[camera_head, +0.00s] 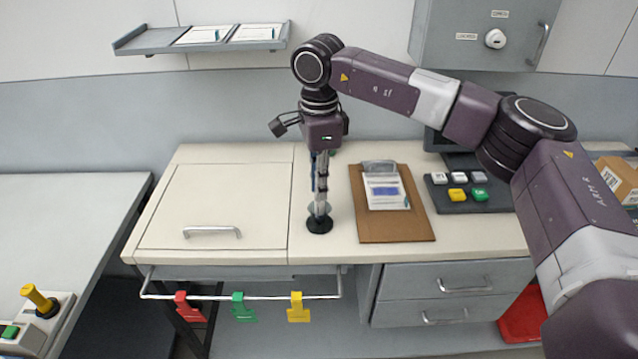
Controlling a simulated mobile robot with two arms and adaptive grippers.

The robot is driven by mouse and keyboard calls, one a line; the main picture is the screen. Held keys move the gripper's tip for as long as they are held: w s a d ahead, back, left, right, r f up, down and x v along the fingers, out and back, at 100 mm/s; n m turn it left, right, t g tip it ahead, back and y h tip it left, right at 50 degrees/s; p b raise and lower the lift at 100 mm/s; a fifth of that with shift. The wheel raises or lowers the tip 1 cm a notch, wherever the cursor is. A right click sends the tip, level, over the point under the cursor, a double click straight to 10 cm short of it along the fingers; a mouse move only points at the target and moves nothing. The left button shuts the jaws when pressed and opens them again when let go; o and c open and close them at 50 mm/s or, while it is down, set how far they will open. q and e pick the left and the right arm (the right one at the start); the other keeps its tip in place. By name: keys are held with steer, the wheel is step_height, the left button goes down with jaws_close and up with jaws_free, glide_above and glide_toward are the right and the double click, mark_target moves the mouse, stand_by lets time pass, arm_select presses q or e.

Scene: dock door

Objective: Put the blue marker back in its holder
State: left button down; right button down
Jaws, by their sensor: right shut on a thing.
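My right gripper (321,200) points straight down over the worktop, just above and partly in front of a small holder with a black round base (319,225). A thin blue strip, which looks like the blue marker (313,173), shows along the left side of the fingers. The gripper is shut on it. The fingers hide most of the marker and the holder's upper part, so I cannot tell whether the marker's lower end is inside the holder. My left gripper is out of view.
A brown clipboard (420,225) lies right of the holder, with a button panel (470,204) beyond it. A closed lid with a handle (211,231) is at left. Red, green and yellow tags hang from a front rail (265,297). A wall shelf (160,43) is above.

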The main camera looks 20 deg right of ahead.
steer(key=shift+f, duration=0.4)
steer(key=c, duration=1.8)
jaws_free()
steer(key=shift+r, duration=0.1)
